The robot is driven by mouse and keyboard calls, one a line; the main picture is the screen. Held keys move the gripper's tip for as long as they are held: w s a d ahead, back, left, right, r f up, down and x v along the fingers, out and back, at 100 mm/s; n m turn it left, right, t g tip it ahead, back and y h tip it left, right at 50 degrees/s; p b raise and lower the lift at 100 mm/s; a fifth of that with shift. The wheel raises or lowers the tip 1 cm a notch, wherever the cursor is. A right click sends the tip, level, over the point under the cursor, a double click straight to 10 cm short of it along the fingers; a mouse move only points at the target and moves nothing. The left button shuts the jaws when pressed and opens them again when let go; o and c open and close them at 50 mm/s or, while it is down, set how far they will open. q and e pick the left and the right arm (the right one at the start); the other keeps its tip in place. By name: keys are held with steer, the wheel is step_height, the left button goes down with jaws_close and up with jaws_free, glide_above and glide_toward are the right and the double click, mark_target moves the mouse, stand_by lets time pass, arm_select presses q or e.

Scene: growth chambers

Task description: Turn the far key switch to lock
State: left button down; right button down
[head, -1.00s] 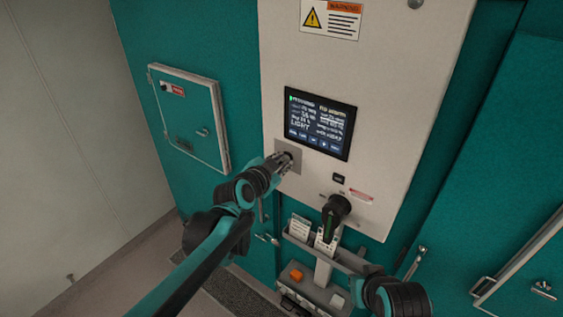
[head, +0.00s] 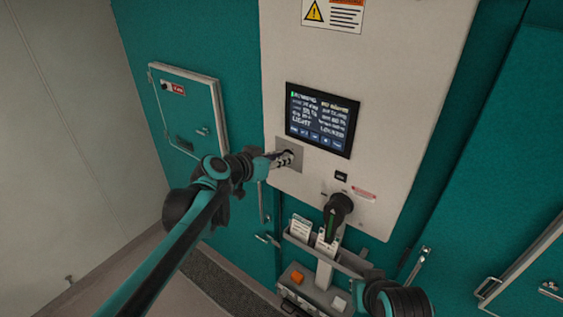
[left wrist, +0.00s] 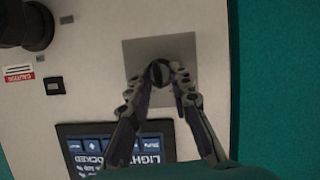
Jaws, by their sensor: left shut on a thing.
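The key switch (left wrist: 160,72) is a dark round knob on a square grey plate (left wrist: 135,50), which also shows in the head view (head: 295,146) left of and below the screen. My left gripper (head: 287,158) is at the plate. In the left wrist view its two fingers (left wrist: 160,80) are shut on the switch from both sides. The fingers hide much of the switch, so its exact angle is hard to read. The screen (head: 320,120) shows "LIGHT" and "LOCKED" in its lower text.
A black rotary handle (head: 338,208) stands out from the pale panel below the screen. A card holder with cards (head: 301,228) and a grey box with an orange button (head: 297,277) are lower down. A small teal door (head: 190,105) is at the left.

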arm_select(q)
steer(key=n+h+b, duration=0.1)
steer(key=n+g+b, duration=0.1)
steer(key=n, duration=0.1)
steer(key=shift+w+a+h, duration=0.2)
steer(key=shift+h, duration=0.2)
stand_by(0.3)
steer(key=c, duration=1.7)
jaws_free()
steer(key=shift+s+a, duration=0.1)
steer(key=v, duration=1.1)
steer(key=shift+s+a, duration=0.25)
steer(key=shift+a, duration=0.1)
steer(key=shift+r, duration=0.1)
